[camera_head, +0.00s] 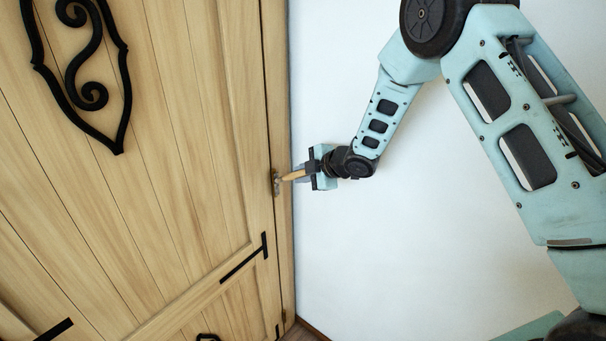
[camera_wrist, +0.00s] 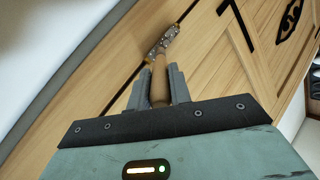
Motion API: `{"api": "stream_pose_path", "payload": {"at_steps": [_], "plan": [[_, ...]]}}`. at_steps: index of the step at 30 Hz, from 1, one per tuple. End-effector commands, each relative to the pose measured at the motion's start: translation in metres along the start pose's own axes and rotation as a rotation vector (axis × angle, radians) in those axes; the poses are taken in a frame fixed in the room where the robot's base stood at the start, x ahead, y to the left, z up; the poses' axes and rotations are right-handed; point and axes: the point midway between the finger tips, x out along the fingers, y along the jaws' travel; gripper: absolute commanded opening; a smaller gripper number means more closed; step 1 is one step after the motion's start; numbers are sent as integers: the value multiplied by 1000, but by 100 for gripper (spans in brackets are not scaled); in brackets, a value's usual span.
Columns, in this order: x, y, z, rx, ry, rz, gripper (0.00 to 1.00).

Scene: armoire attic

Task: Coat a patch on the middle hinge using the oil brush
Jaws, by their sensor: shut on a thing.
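The oil brush (camera_wrist: 159,79) has a wooden handle, and my gripper (camera_wrist: 158,86) is shut on it in the wrist view. Its handle also shows in the head view (camera_head: 293,175), pointing left from my gripper (camera_head: 308,173) to the armoire's edge. The middle hinge (camera_wrist: 163,42) is a mottled grey-brown metal piece on the seam, at the far end of the brush. It also shows in the head view (camera_head: 276,183). The brush tip is at or very near the hinge. I cannot tell whether they touch, and the bristles are not clearly seen.
The wooden armoire (camera_head: 190,150) fills the left of the head view, with a black scroll ornament (camera_head: 122,100) and a black strap (camera_head: 243,258). A plain white wall (camera_head: 400,250) stands to the right. The space below my arm looks free.

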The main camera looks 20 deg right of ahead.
Motion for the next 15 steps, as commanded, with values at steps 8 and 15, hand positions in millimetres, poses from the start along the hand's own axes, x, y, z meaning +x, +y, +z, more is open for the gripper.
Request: {"api": "stream_pose_path", "payload": {"at_steps": [8, 15], "plan": [[14, -18, 8, -1, 5, 2, 0], [18, -24, 12, -1, 5, 3, 0]]}}
